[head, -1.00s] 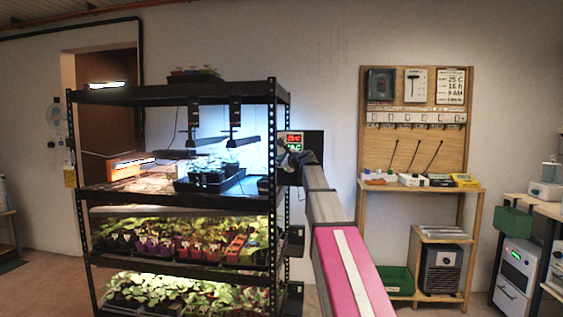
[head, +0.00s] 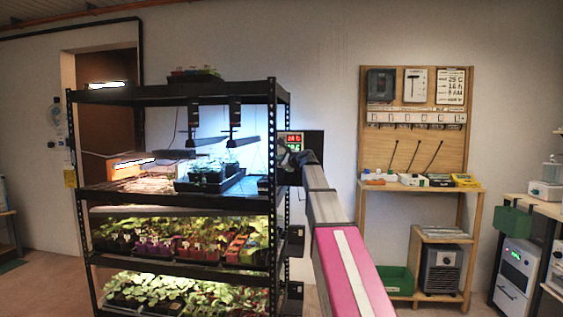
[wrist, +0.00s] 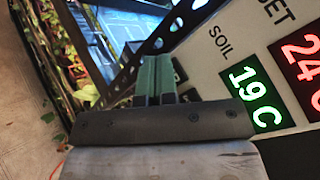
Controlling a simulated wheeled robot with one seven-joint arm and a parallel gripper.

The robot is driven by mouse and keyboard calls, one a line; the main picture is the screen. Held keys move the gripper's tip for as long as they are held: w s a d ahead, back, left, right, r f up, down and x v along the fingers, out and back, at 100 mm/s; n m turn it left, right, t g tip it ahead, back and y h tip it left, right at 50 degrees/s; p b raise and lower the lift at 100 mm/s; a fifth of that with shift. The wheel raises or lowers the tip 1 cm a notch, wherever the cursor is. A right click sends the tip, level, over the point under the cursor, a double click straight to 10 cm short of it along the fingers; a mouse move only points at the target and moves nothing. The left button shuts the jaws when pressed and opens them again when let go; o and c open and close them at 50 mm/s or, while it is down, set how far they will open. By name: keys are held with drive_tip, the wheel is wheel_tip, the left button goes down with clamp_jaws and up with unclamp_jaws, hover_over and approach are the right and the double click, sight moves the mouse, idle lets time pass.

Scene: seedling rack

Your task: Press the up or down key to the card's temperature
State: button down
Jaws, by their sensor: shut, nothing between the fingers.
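The controller (head: 300,141) is a dark panel on the rack's right side with a red readout above a green one. In the wrist view its pale face (wrist: 215,70) shows a red readout (wrist: 302,70) starting with 24, cut off at the edge, and a green 19 C (wrist: 254,98) beside the word SOIL.
The black rack (head: 273,190) holds lit shelves of seedlings and a dark seedling tray (head: 210,184). A wooden bench with pegboard (head: 416,150) stands to the right, with small boxes on its shelf. Open floor lies at the left front.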

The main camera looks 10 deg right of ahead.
idle(0.5)
drive_tip(key=shift+s+a, duration=0.25)
drive_tip(key=shift+s, duration=0.4)
drive_tip(key=s, duration=0.1)
drive_tip(key=s+a, duration=0.1)
drive_tip(key=s, duration=0.2)
drive_tip(key=shift+s+a, duration=0.25)
drive_tip(key=shift+s, duration=0.1)
idle(0.5)
